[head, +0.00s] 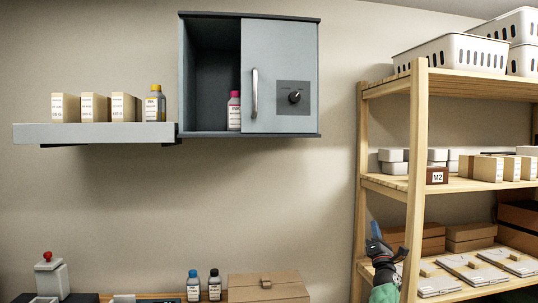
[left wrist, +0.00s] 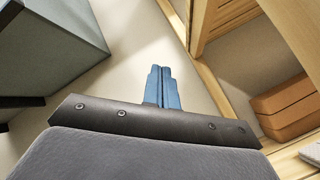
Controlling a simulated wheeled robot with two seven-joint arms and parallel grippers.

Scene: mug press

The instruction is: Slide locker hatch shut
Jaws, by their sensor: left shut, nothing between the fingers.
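The grey wall locker (head: 318,75) hangs at the top middle of the head view. Its sliding hatch (head: 262,100), with a vertical metal handle (head: 254,93) and a dark dial (head: 294,97), covers the right half. The left half is open and dark inside. A bottle with a pink cap (head: 234,112) stands in it by the hatch edge. My left gripper (head: 374,230) is below and right of the locker, apart from it, in front of the wooden rack. Its blue fingers (left wrist: 164,84) are together and empty in the left wrist view. My right gripper is not seen.
A wall shelf (head: 90,133) with boxes and a bottle joins the locker's left side. The wooden rack (head: 416,130) with bins and boxes stands right. Bottles and a cardboard box (head: 268,288) are below. The wall between locker and rack is clear.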

